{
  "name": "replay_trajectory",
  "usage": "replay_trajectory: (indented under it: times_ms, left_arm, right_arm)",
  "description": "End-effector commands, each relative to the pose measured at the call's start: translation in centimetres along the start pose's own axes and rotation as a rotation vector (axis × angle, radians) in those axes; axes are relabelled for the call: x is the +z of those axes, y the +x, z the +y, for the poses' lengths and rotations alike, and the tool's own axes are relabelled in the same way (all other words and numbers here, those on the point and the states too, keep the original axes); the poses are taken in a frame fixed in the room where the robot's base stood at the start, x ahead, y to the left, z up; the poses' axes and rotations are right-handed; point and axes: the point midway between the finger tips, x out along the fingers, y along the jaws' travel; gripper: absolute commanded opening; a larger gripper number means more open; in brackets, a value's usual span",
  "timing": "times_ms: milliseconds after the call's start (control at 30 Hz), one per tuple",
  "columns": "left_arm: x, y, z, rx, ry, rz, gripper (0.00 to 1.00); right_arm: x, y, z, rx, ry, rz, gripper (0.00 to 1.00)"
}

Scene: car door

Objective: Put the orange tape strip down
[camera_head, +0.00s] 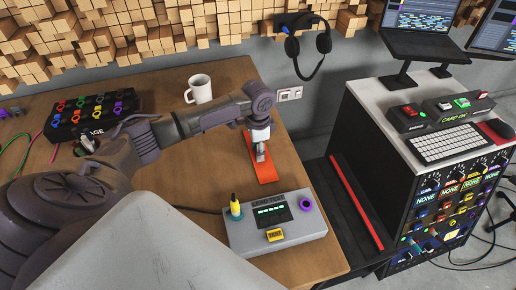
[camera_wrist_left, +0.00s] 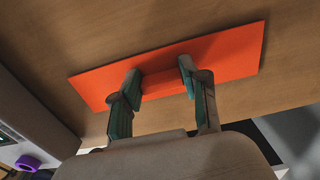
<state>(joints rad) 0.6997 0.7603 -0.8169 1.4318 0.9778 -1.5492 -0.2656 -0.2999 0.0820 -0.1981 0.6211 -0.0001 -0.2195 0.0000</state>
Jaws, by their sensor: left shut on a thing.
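The orange tape strip (camera_head: 266,175) is a flat, bright orange piece over the wooden table, behind the grey box. My left gripper (camera_head: 261,153) reaches down to it from above and is shut on it. In the left wrist view, the strip (camera_wrist_left: 225,58) runs across the fingers, with the two fingertips (camera_wrist_left: 160,76) at its middle part. The strip's ends stick out on both sides. Wood shows behind it; I cannot tell whether it touches the tabletop. My right gripper is not in view.
A grey box (camera_head: 290,236) with a small display and a yellow-topped piece stands at the table's front right. A white mug (camera_head: 200,88) and a black box with coloured knobs (camera_head: 92,113) stand farther back. The table's right edge is close to the strip.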

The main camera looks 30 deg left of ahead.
Motion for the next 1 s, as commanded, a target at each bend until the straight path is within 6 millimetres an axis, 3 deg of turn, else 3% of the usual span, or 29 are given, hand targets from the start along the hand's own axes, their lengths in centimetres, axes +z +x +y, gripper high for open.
replay_trajectory:
  times_ms: [267, 300, 433, 767, 1000]
  left_arm:
    - [0.0, 0.2, 0.0, 0.001, 0.0, 0.0, 0.21]
    - [0.0, 0.2, 0.0, 0.001, -0.001, 0.0, 0.48]
    - [0.0, 0.2, 0.0, 0.001, 0.0, 0.0, 0.7]
    - [0.0, 0.1, 0.0, 0.0, 0.0, 0.001, 0.7]
    - [-0.1, -3.2, 0.0, -0.001, 0.001, 0.003, 0.7]
  right_arm:
    - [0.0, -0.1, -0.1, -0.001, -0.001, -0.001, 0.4]
    - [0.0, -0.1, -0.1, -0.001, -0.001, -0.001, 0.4]
    - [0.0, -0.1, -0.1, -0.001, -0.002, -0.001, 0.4]
    - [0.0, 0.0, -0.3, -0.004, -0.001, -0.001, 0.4]
    - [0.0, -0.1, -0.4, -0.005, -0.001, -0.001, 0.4]
